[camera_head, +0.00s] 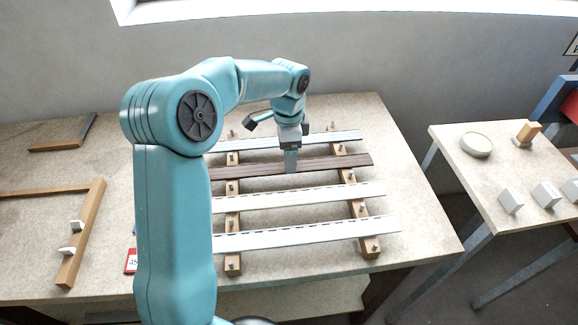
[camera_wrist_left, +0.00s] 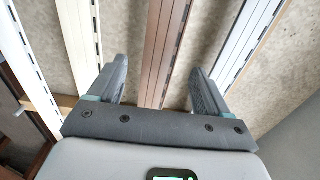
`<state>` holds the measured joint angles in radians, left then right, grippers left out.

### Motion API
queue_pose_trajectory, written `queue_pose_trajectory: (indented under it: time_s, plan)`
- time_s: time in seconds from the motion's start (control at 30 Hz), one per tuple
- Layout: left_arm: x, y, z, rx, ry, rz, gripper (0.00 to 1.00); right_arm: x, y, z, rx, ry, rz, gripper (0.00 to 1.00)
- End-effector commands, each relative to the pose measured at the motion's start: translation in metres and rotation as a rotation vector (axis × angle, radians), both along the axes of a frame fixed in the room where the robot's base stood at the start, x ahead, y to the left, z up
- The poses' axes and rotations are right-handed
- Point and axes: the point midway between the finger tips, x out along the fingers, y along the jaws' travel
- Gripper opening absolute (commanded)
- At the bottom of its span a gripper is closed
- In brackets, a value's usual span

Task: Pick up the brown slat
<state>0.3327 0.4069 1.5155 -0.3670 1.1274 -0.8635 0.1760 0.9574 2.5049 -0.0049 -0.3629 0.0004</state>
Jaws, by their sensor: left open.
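The brown slat (camera_head: 330,163) lies across two wooden pegged rails on the table, between a grey slat (camera_head: 340,136) behind it and a cream slat (camera_head: 300,199) in front. My left gripper (camera_head: 291,160) is over the middle of the brown slat, pointing down. In the left wrist view the brown slat (camera_wrist_left: 162,50) runs between the two open fingers of my left gripper (camera_wrist_left: 158,85). The fingers stand on either side of it and appear apart from it. I cannot tell the exact height. My right gripper is not in view.
A white slat (camera_head: 310,235) lies nearest the front on the rails (camera_head: 233,262). A wooden frame (camera_head: 80,235) with white pieces is on the left. A side table (camera_head: 500,160) at right holds a round dish (camera_head: 477,145) and white blocks (camera_head: 511,200).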

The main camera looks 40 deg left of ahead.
Motion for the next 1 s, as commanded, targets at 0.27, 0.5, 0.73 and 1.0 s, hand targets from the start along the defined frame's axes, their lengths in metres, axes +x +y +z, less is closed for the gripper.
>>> queue_pose_trajectory:
  time_s: [0.27, 0.5, 0.73, 1.0]
  plan:
    - [0.002, 0.0, -0.03, -0.001, 0.001, 0.0, 0.78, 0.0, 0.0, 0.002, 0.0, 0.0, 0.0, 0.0]
    - [0.002, 0.0, -0.03, 0.0, 0.0, 0.0, 0.59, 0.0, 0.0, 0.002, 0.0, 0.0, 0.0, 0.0]
    - [0.002, 0.0, -0.029, 0.0, 0.0, 0.0, 0.18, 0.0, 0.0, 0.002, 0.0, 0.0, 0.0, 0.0]
    - [0.002, 0.0, -0.025, 0.001, -0.001, 0.0, 0.18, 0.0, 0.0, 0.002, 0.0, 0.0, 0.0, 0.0]
